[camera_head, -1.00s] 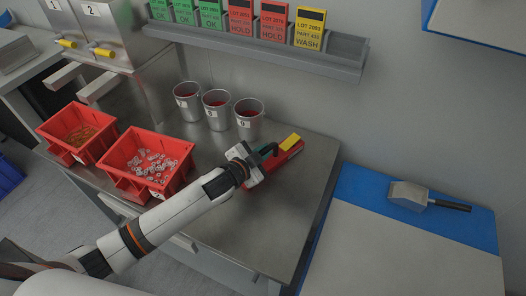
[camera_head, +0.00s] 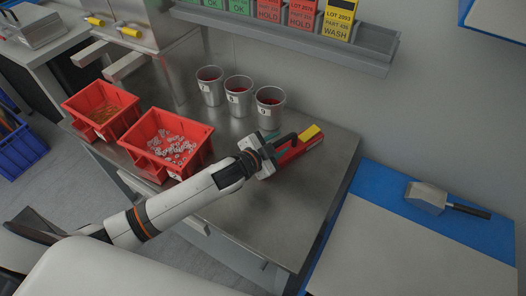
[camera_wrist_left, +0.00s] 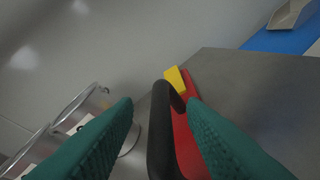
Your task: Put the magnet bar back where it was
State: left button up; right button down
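The magnet bar (camera_head: 298,147) is a red bar with a yellow end block and a black handle. It lies on the steel table near its back right edge. My left gripper (camera_head: 276,146) is at the near end of the bar. In the left wrist view, its teal fingers (camera_wrist_left: 159,104) stand apart on either side of the bar's black handle (camera_wrist_left: 162,140), with gaps showing on both sides. The red body (camera_wrist_left: 187,140) lies beyond and to the right of the handle, partly hidden by the right finger. My right gripper is in neither view.
Three metal cups (camera_head: 239,97) stand behind the gripper. Two red bins (camera_head: 166,143) with small parts are at the left on the steel table (camera_head: 250,215). A metal scoop (camera_head: 428,197) lies on the blue-edged table at right. A card rack (camera_head: 290,38) hangs on the wall.

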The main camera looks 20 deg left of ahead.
pick_arm(q)
jog(key=v, duration=0.9)
jog(key=shift+s+a+b, duration=0.15)
jog(key=shift+s+b, duration=0.15)
jog(key=shift+b, duration=0.15)
jog(key=s+f+n+g+y, duration=0.1)
jog(key=s, duration=0.1)
jog(key=s+a+f+n+g+y, duration=0.1)
jog(key=s+f+n, duration=0.1)
jog(key=s, duration=0.1)
jog(key=s+f+n+g+y, duration=0.1)
jog(key=s+n, duration=0.1)
jog(key=shift+s+a+f+y, duration=0.15)
jog(key=shift+a+f+y, duration=0.1)
jog(key=shift+y, duration=0.15)
jog(key=s+a+f+n+g+y, duration=0.1)
jog(key=s+f+n+g, duration=0.1)
jog(key=s+g, duration=0.35)
jog(key=s+a+f+n+g, duration=0.1)
jog(key=s+f+n+g, duration=0.15)
jog(key=s, duration=0.65)
notch_tip(320, 180, down, 27)
jog(key=s, duration=0.2)
jog(key=s+a+f+g, duration=0.1)
jog(key=s+a+f, duration=0.2)
jog(key=s+f, duration=1.1)
jog(key=shift+s+f, duration=0.3)
jog(key=shift+s, duration=0.45)
jog(key=shift+m, duration=0.25)
